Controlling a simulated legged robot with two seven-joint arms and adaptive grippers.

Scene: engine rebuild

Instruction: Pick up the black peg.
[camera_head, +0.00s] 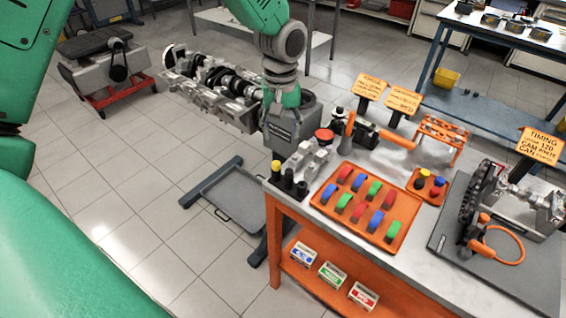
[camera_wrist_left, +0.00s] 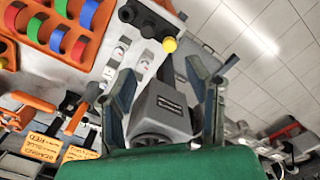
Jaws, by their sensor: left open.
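Three short pegs stand in a row at the table's near left corner: one with a yellow top (camera_head: 276,170) and two black pegs, a middle one (camera_head: 288,180) and an end one (camera_head: 301,188). In the left wrist view, the yellow-topped peg (camera_wrist_left: 169,44), the middle black peg (camera_wrist_left: 148,28) and the end black peg (camera_wrist_left: 128,12) show near the top edge. I cannot tell which black one the task names. My left gripper (camera_head: 279,122) is open and empty, behind the pegs in the head view; its spread fingers (camera_wrist_left: 168,80) show in the left wrist view. My right gripper is not in view.
An orange tray (camera_head: 340,221) of coloured half-rings lies right of the pegs. A small orange tray (camera_head: 429,198) holds coloured pegs. A grey labelled box (camera_head: 283,135) is by my left gripper. A crankshaft engine block (camera_head: 222,103) stands behind. Sign cards (camera_head: 404,99) rise farther back.

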